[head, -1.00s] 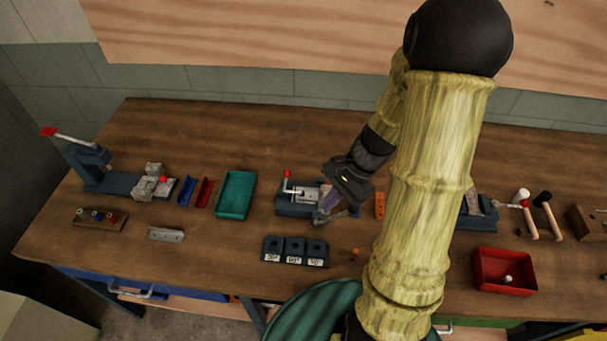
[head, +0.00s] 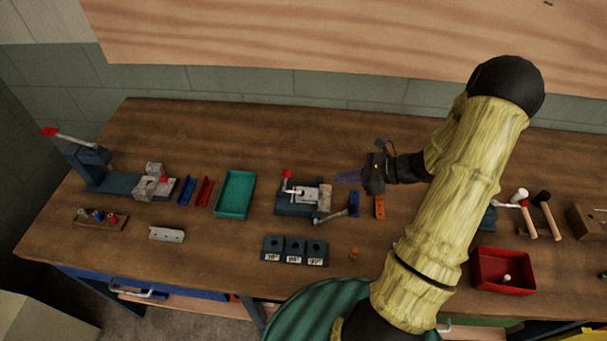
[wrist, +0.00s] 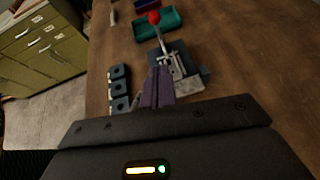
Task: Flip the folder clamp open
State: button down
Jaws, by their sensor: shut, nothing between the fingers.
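The folder (head: 285,211) is a dark blue-grey bench tool in the middle of the bench, with light metal parts on top. Its clamp handle ends in a red ball (head: 287,173) that stands up at the folder's left back. The ball (wrist: 154,17) and handle also show ahead of the fingers in the wrist view. A grey lever (head: 331,216) sticks out at the folder's front right. My gripper (head: 342,178) is right of and behind the folder, its purple fingers pointing left. The fingers (wrist: 158,86) are together and empty, apart from the ball, and cover part of the folder in the wrist view.
A teal tray (head: 235,194) lies left of the folder. Several dark angle blocks (head: 294,250) stand in front of it. An orange piece (head: 379,207) lies to its right. A red bin (head: 503,271) is at the front right. The bench behind the folder is clear.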

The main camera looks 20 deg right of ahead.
jog(key=a+r+p+x, duration=0.1)
jog(key=p+x, duration=0.3)
jog(key=x, duration=0.8)
jog(key=shift+w+r, duration=0.3)
jog(key=shift+r, duration=0.45)
jog(key=shift+r, duration=0.15)
